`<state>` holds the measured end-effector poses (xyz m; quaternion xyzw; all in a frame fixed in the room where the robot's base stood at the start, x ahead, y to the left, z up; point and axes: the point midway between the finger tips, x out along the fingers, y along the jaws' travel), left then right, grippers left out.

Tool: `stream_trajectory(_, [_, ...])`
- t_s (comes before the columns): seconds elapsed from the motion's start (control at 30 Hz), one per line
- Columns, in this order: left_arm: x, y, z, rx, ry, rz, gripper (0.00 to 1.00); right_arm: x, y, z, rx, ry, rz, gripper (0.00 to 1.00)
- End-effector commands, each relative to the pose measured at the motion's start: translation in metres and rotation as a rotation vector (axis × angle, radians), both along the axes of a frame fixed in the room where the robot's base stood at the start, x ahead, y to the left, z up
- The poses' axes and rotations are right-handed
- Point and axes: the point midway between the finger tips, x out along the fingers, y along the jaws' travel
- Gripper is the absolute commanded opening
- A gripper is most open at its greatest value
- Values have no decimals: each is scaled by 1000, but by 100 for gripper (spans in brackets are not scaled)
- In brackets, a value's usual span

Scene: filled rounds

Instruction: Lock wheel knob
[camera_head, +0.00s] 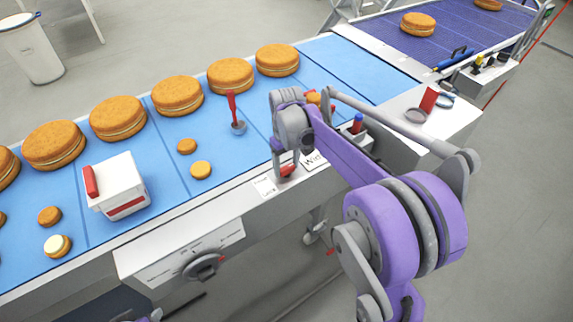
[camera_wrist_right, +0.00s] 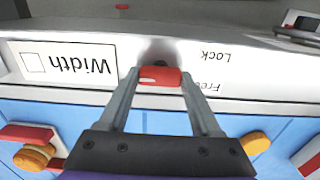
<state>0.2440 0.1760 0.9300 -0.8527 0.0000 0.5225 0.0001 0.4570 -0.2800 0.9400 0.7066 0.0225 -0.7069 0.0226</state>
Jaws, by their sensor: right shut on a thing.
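A red wheel knob (camera_wrist_right: 160,76) with a white mark on its left part sits at the conveyor's edge rail, between a "Width" label (camera_wrist_right: 66,64) and the printed words "Lock" and "Free". In the wrist view these words read upside down. In the head view the red knob (camera_head: 287,171) shows partly behind the right gripper. My right gripper (camera_wrist_right: 160,78) is shut on the knob, one finger on each side. Which word the knob points to I cannot tell.
The blue conveyor belt (camera_head: 165,220) carries several large cakes (camera_head: 176,95), small rounds (camera_head: 201,169), a white box (camera_head: 114,184) and a red-handled tool (camera_head: 235,115). A dial (camera_head: 204,266) sits on the front panel. A red block (camera_head: 429,98) stands right of my arm.

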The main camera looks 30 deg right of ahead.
Motion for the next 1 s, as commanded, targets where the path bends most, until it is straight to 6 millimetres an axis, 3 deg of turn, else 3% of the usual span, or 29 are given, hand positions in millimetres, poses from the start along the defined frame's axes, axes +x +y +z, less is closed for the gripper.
stream_trajectory(0.27, [0, 0, 0, 0, 0, 0, 50, 0, 0, 0, 0, -1, -4, 10])
stream_trajectory(0.3, [0, 0, 0, 0, 0, 0, 50, 0, 0, 0, 0, -1, -4, 69])
stream_trajectory(0.47, [0, 0, 0, 0, 0, 0, 50, 0, 0, 0, 0, -1, -3, 95])
stream_trajectory(0.77, [0, 0, 0, 0, 0, 0, 50, 0, 0, 2, 0, 0, -1, 95])
stream_trajectory(0.87, [0, 0, 1, 0, -1, 0, 50, 0, 0, 10, 0, -1, -1, 95])
stream_trajectory(1.0, [1, 0, 3, 0, -2, 0, 50, 0, 0, 35, 0, -1, -1, 95])
